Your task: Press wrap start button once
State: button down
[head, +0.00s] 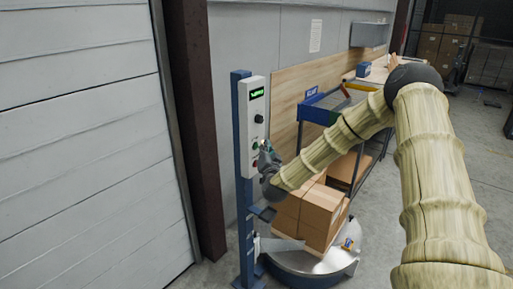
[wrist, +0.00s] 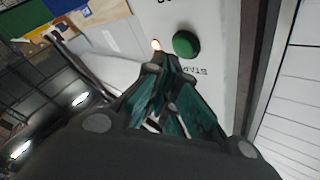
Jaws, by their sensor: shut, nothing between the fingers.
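The wrap control panel (head: 246,125) is a pale box on a blue post, with a lit green display (head: 257,93) and a black knob (head: 258,118). The green start button (head: 255,145) is on its face below the knob. In the wrist view the green button (wrist: 186,43) is fully visible, with upside-down START lettering (wrist: 190,71) beside it. My gripper (head: 265,150) is shut and empty, close in front of the panel. Contact with the panel cannot be told.
A red button (head: 255,163) is partly hidden by my gripper. Strapped cartons (head: 318,207) stand on a round turntable (head: 305,262) below my arm. A blue cart (head: 328,104) is behind them. A white shutter door (head: 80,140) is at left. Floor is clear at right.

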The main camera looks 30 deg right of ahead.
dwell(0.3)
jog(key=s, duration=0.1)
jog(key=s+d, duration=0.1)
jog(key=s, duration=0.1)
jog(key=s+d+p, duration=0.1)
jog(key=shift+s, duration=0.35)
